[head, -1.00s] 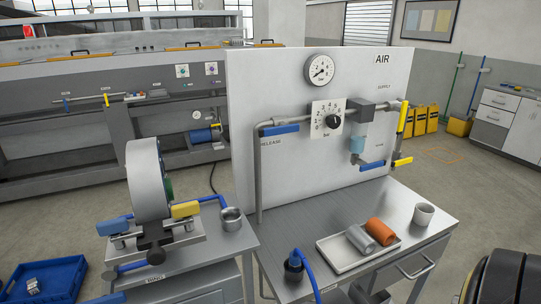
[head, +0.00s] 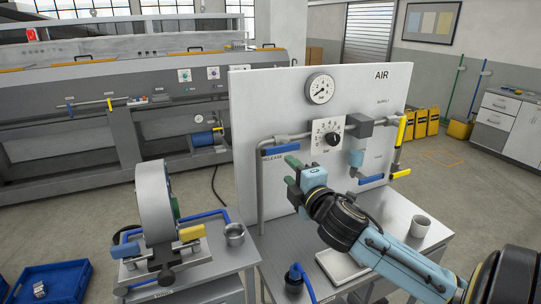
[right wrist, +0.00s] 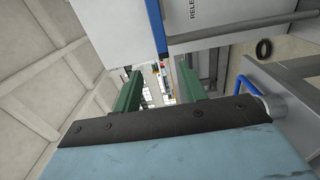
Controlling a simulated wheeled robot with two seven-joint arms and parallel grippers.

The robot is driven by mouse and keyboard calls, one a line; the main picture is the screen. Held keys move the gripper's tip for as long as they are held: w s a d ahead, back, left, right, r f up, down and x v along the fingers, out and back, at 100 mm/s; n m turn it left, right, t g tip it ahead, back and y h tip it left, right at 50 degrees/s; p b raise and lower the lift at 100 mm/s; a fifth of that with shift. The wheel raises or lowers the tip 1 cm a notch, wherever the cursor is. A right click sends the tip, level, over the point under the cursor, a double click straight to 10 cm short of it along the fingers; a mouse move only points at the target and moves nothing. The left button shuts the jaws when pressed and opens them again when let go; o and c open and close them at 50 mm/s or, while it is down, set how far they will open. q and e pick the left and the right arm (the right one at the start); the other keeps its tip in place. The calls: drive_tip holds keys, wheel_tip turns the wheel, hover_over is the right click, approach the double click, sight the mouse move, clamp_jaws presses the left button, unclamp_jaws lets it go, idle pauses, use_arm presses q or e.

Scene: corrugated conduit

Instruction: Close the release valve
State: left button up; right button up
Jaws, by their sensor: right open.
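The release valve's blue handle (head: 281,150) lies roughly level along the pipe at the panel's left, above the RELEASE label. My right gripper (head: 291,172) is open and empty, its green fingers just below the handle in the head view. I cannot tell if they touch it. In the right wrist view the blue handle (right wrist: 156,22) runs down from the top edge, between and beyond the open fingers of my right gripper (right wrist: 158,73). My left gripper is not in view.
The white AIR panel (head: 250,100) carries a gauge (head: 320,88), a regulator knob (head: 333,139), another blue handle (head: 371,179) and a yellow handle (head: 401,130).

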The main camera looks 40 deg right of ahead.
sight(272, 152)
drive_tip(key=p+x, duration=0.2)
drive_tip(key=x, duration=1.1)
drive_tip(key=shift+d+f, duration=0.1)
clamp_jaws()
